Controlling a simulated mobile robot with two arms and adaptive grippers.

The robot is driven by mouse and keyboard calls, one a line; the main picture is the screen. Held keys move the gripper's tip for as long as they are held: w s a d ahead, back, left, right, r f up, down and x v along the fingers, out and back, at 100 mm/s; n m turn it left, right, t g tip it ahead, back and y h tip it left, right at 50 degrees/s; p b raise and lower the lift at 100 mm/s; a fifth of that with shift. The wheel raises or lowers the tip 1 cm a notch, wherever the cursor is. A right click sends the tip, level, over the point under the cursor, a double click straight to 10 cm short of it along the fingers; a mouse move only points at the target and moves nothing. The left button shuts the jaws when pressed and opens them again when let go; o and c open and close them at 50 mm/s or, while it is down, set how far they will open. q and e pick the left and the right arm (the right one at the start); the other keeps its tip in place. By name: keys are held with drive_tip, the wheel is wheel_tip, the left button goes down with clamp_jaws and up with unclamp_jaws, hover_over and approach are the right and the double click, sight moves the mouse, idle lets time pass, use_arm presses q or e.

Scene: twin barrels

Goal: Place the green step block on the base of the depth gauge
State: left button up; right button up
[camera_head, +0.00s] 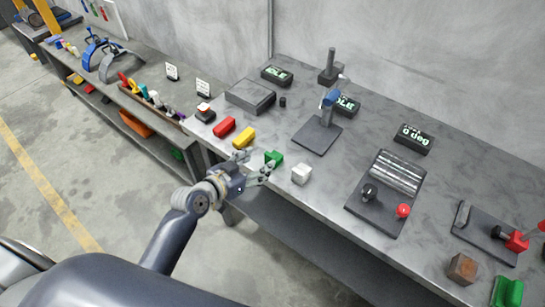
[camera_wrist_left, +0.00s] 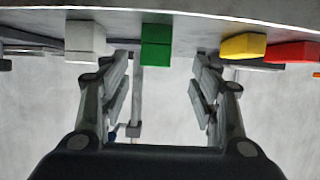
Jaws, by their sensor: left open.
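The green step block (camera_head: 275,157) sits at the table's front edge, between the yellow block and the white block. It also shows in the left wrist view (camera_wrist_left: 156,45), centred between the finger tips. My left gripper (camera_head: 255,166) is open and empty, just in front of the block at the table edge; the wrist view shows its spread fingers (camera_wrist_left: 162,62) apart from the block. A stand with a blue head, which looks like the depth gauge (camera_head: 329,99), rises behind; its dark square base (camera_head: 315,136) is bare. My right gripper is not in view.
Yellow (camera_head: 243,137) and red (camera_head: 224,127) blocks lie left of the green one; a white block (camera_head: 301,174) stands close on its right. A dark fixture with metal bars (camera_head: 395,175) stands farther right. Open table surface lies between the green block and the gauge base.

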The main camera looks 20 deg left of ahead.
sight(269, 158)
use_arm(q)
drive_tip(key=shift+d+p+x, duration=0.2)
drive_tip(key=shift+p+x, duration=0.2)
drive_tip(key=shift+x, duration=1.3)
drive_tip(key=shift+f+p+x, duration=0.15)
drive_tip(key=shift+x, duration=0.85)
drive_tip(key=shift+f+p+x, duration=0.15)
drive_tip(key=shift+x, duration=0.8)
drive_tip(key=shift+s, duration=0.2)
drive_tip(key=shift+c, duration=0.6)
drive_tip(key=shift+r, duration=0.1)
clamp_jaws()
